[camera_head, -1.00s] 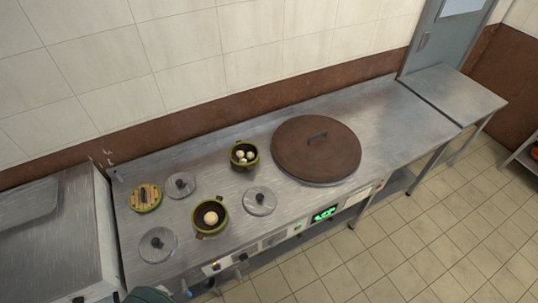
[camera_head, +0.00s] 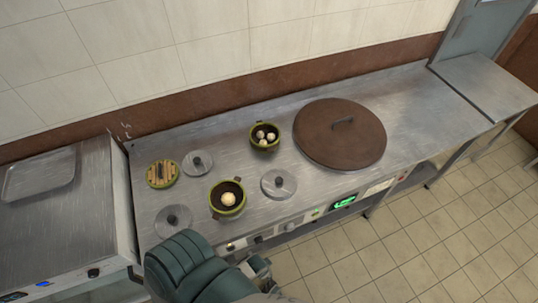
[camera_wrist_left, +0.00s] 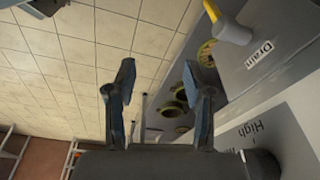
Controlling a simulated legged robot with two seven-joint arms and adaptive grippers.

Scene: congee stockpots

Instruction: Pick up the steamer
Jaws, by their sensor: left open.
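In the head view, a dark round steamer with a green rim (camera_head: 228,196) holds one pale bun and stands near the front of the steel counter. A second green-rimmed steamer (camera_head: 265,137) with several pale buns stands farther back. A slatted round lid with a green rim (camera_head: 162,174) lies to the left. My left gripper (camera_wrist_left: 158,70) is open and empty in the left wrist view. In the head view my left arm reaches in at the bottom, in front of the counter, apart from the steamers. The green-rimmed steamers show beyond its right finger in the wrist view. My right gripper is out of view.
Grey metal lids with black knobs (camera_head: 278,183) lie around the steamers. A large brown lid (camera_head: 341,134) covers the counter's middle. A control panel with a green display (camera_head: 344,202) runs along the front edge. The counter's right part is clear.

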